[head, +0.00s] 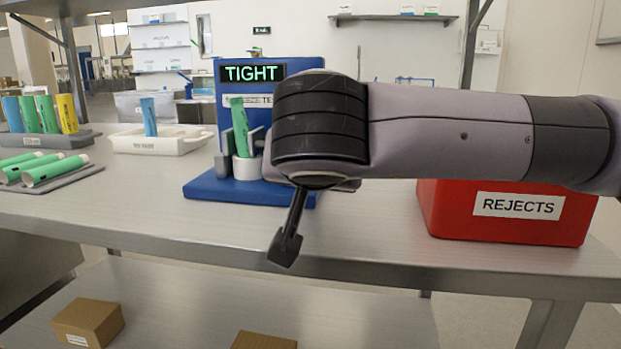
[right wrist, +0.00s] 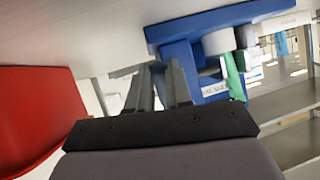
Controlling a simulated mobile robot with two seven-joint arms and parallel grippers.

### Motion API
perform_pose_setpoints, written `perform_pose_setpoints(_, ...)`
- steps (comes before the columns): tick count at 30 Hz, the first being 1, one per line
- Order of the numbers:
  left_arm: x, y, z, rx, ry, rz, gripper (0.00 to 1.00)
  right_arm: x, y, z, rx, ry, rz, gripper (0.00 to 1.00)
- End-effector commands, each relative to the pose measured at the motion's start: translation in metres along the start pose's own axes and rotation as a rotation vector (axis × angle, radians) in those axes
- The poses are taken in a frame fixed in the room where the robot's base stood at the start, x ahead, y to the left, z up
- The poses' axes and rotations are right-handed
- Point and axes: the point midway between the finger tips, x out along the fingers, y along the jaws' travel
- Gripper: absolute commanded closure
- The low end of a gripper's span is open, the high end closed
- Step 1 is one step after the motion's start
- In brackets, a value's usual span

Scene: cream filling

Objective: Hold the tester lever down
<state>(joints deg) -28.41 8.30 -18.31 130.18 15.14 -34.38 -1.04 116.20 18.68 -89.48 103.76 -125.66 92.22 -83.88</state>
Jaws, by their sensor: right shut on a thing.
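The blue tester (head: 200,190) stands on the bench, its display (head: 251,73) lit with TIGHT. A green tube (head: 240,130) stands slightly tilted in its white cup (head: 247,167), beside a grey jaw (head: 225,152). In the right wrist view the scene is upside down. There my right gripper (right wrist: 160,80) is shut at the tester (right wrist: 182,55), on what appears to be its lever; the lever itself is barely visible. My left gripper is not in view.
A red REJECTS bin (head: 455,222) stands at the right. A white tray (head: 190,143) holds a blue tube. Further left are a grey rack (head: 20,141) of upright tubes and a mat (head: 85,175) with green tubes lying down. The bench front is clear.

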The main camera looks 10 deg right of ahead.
Motion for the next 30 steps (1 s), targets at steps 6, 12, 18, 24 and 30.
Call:
perform_pose_setpoints(6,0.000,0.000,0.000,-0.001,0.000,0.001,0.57,0.001,0.001,0.000,-0.001,0.003,0.002,1.00)
perform_pose_setpoints(12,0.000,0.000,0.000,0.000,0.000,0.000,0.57,0.001,0.001,0.000,-0.001,0.002,0.002,0.55)
perform_pose_setpoints(18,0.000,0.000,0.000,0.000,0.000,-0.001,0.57,0.001,0.000,0.000,0.000,0.001,0.002,0.55)
perform_pose_setpoints(24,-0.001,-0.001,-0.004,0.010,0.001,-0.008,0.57,-0.016,-0.001,-0.002,-0.001,0.002,-0.002,0.55)
perform_pose_setpoints(30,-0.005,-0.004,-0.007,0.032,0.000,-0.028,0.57,-0.050,0.000,-0.002,-0.002,0.003,-0.001,0.55)
